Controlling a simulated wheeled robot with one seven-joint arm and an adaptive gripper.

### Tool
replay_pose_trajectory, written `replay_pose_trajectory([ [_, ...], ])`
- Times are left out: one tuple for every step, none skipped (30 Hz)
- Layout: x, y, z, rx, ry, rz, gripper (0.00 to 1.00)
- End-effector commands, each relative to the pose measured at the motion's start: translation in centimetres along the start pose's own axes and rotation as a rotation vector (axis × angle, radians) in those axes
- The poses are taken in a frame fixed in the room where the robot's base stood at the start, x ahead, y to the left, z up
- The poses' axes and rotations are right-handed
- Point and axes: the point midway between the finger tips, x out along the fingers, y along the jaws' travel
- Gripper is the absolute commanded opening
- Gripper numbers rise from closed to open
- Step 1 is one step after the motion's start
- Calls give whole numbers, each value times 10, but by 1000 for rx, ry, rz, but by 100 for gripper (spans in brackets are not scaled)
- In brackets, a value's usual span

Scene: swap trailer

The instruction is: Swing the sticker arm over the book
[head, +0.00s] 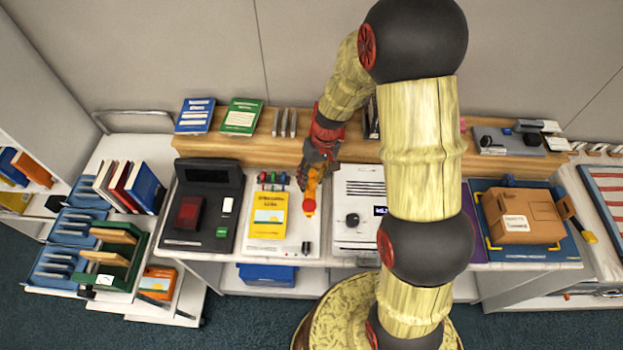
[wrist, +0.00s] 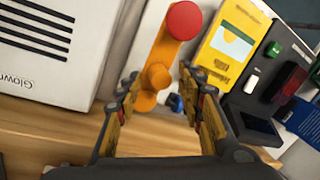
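The sticker arm (head: 312,186) is orange with a red round end, and stands just right of the yellow book (head: 268,214) on a white base plate. In the wrist view the sticker arm (wrist: 158,58) runs up to its red end (wrist: 184,20), with the yellow book (wrist: 232,42) to its right and a gap between them. My gripper (head: 318,172) is over the rear part of the sticker arm. In the wrist view my gripper (wrist: 160,80) is open, its fingers on either side of the arm's rear part; I cannot tell whether they touch it.
A dark card terminal (head: 204,208) stands left of the book. A white box-shaped machine (head: 358,205) stands close on the right. A wooden shelf (head: 240,149) with books runs behind. A cardboard box (head: 522,216) sits on a blue mat at the right.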

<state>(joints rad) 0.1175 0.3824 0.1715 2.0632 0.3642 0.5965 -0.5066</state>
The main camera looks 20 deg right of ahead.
Motion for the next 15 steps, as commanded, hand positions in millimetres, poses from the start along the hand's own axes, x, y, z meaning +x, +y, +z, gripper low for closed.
replay_pose_trajectory([
  [1, 0, 0, 0, 0, 0, 38],
  [1, 0, 0, 0, 0, 0, 38],
  [0, 0, 0, 0, 0, 0, 38],
  [0, 0, 0, 0, 0, 0, 38],
  [0, 0, 0, 0, 0, 0, 38],
  [0, 0, 0, 0, 0, 0, 38],
  [0, 0, 0, 0, 0, 0, 38],
  [0, 0, 0, 0, 0, 0, 36],
  [0, 0, 0, 0, 0, 0, 34],
  [0, 0, 0, 0, 0, 0, 32],
  [0, 0, 0, 0, 0, 0, 30],
  [0, 0, 0, 0, 0, 0, 28],
  [0, 0, 0, 0, 0, 0, 26],
  [0, 0, 0, 0, 0, 0, 25],
  [0, 0, 0, 0, 0, 0, 22],
])
